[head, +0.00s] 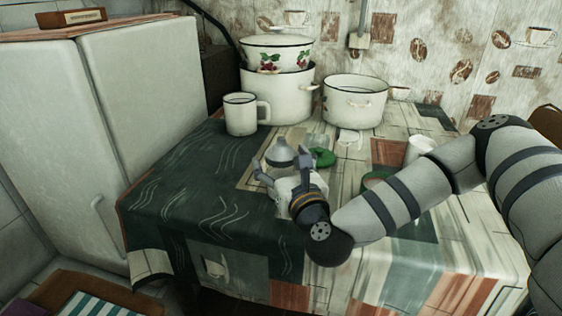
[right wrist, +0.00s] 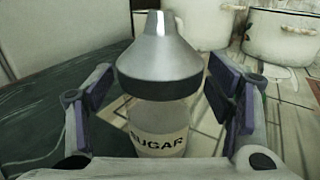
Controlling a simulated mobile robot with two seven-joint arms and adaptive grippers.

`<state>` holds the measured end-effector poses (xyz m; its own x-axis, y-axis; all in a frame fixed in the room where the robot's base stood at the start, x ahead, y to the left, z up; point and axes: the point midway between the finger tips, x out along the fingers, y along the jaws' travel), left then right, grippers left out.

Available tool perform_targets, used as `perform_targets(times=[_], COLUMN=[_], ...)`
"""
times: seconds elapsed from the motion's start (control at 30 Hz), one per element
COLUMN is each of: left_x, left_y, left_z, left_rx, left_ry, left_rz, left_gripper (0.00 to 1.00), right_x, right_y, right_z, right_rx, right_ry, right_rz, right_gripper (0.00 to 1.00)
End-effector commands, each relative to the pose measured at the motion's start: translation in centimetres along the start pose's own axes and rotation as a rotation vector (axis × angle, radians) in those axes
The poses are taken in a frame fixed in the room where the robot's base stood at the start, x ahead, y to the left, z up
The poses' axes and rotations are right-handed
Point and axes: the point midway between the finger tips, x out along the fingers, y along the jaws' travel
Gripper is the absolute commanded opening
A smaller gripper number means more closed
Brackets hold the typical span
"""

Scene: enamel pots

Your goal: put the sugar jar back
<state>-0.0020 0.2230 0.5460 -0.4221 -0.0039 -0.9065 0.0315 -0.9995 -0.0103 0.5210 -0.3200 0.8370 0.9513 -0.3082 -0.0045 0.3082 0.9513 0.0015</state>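The sugar jar (right wrist: 160,112) has a clear body, a grey cone-shaped lid and a "SUGAR" label. It stands upright in the middle of the right wrist view. In the head view its grey lid (head: 283,153) shows over the table, and its lower part is hidden by my right gripper. My right gripper (head: 282,167) is open, with one finger on each side of the jar. In the right wrist view there is a visible gap between each finger and the jar. My left gripper is not in view.
The patterned table (head: 205,190) holds a white mug (head: 241,115), stacked enamel pots (head: 272,90) and another pot (head: 354,103) at the back. A green lid (head: 323,157) lies right of the jar. A white fridge (head: 145,95) stands at left. The table's front left is clear.

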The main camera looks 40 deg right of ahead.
Motion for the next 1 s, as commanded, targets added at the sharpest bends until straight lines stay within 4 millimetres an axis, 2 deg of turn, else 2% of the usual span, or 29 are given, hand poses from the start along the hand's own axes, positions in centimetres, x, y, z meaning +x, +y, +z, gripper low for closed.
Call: perform_targets(times=[0.2,0.27,0.6,0.7,0.83,1.0], left_x=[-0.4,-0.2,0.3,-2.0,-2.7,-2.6], left_y=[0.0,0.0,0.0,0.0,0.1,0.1], left_z=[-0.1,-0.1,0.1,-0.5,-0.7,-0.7], left_rx=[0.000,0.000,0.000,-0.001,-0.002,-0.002], left_ry=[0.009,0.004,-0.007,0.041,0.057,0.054], left_rz=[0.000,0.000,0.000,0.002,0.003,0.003], left_gripper=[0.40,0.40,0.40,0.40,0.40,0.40], right_x=[0.0,-0.9,-9.4,-10.9,-11.9,-12.0], right_y=[0.0,0.1,0.1,0.1,0.1,0.0], right_z=[0.6,0.2,0.1,1.0,0.8,0.3], right_rx=[0.001,0.000,0.001,0.000,0.001,0.000], right_ry=[-0.003,0.001,0.007,-0.005,-0.005,0.000], right_rz=[0.000,0.003,0.004,0.002,0.001,0.000], right_gripper=[0.74,0.74,0.74,0.74,0.74,0.74])
